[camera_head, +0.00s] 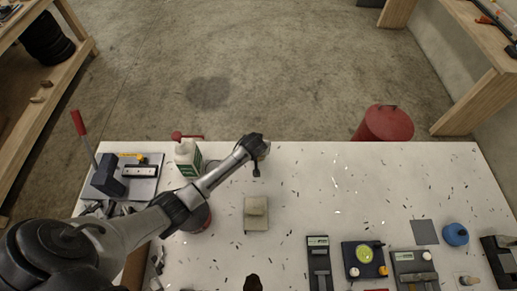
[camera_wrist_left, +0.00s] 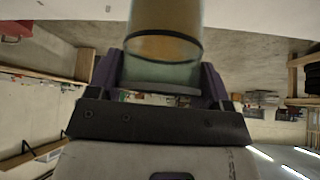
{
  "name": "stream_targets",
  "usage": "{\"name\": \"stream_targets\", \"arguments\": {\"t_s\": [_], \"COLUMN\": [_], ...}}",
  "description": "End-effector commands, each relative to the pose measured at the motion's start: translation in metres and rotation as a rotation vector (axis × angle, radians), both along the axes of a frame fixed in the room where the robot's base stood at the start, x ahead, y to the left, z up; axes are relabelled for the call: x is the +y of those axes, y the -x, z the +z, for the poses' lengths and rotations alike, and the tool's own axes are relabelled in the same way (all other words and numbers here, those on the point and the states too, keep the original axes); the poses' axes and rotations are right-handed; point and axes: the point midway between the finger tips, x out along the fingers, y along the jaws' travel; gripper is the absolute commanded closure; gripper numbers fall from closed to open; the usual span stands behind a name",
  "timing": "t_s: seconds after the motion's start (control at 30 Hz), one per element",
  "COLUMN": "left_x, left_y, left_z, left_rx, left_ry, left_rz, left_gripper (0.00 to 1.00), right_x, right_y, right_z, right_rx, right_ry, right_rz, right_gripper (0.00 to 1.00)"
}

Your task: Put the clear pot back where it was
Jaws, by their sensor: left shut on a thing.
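The clear pot (camera_wrist_left: 165,45) fills the upper middle of the left wrist view. It is see-through, with an amber-brown content and a dark ring around it. My left gripper (camera_wrist_left: 160,82) is shut on it, with a finger on either side. In the head view my left gripper (camera_head: 256,147) is over the far part of the white table, and the pot (camera_head: 265,150) is mostly hidden behind it. I cannot tell whether the pot touches the table.
The white table (camera_head: 330,185) has small dark flecks. A beige block (camera_head: 256,213) lies mid-table.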

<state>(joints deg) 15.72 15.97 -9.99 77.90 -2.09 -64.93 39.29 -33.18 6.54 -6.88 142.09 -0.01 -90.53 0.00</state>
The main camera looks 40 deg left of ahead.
Motion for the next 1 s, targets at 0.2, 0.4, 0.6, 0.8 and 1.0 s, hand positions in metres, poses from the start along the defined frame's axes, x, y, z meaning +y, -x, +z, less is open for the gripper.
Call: {"name": "stream_targets", "arguments": {"t_s": [0.2, 0.4, 0.6, 0.8, 1.0], "left_x": [0.000, -0.001, -0.001, -0.001, -0.001], "left_y": [0.000, 0.000, 0.000, 0.000, 0.000], "left_z": [-0.024, -0.027, -0.028, -0.030, -0.030], "left_rx": [0.001, -0.001, -0.001, 0.000, 0.000], "left_ry": [0.000, 0.000, 0.001, 0.000, 0.000], "left_rz": [0.000, -0.001, 0.000, 0.000, 0.000], "left_gripper": [0.55, 0.55, 0.55, 0.15, 0.02], "right_x": [0.000, -0.001, -0.003, -0.003, -0.002], "right_y": [0.000, 0.001, 0.001, 0.001, 0.001], "right_z": [-0.001, -0.001, -0.002, -0.003, -0.003], "right_rx": [0.001, 0.002, 0.002, 0.002, 0.002], "right_ry": [0.000, 0.003, 0.010, 0.010, 0.009], "right_rz": [0.000, 0.003, 0.006, 0.007, 0.006], "right_gripper": [1.00, 1.00, 1.00, 1.00, 1.00]}}
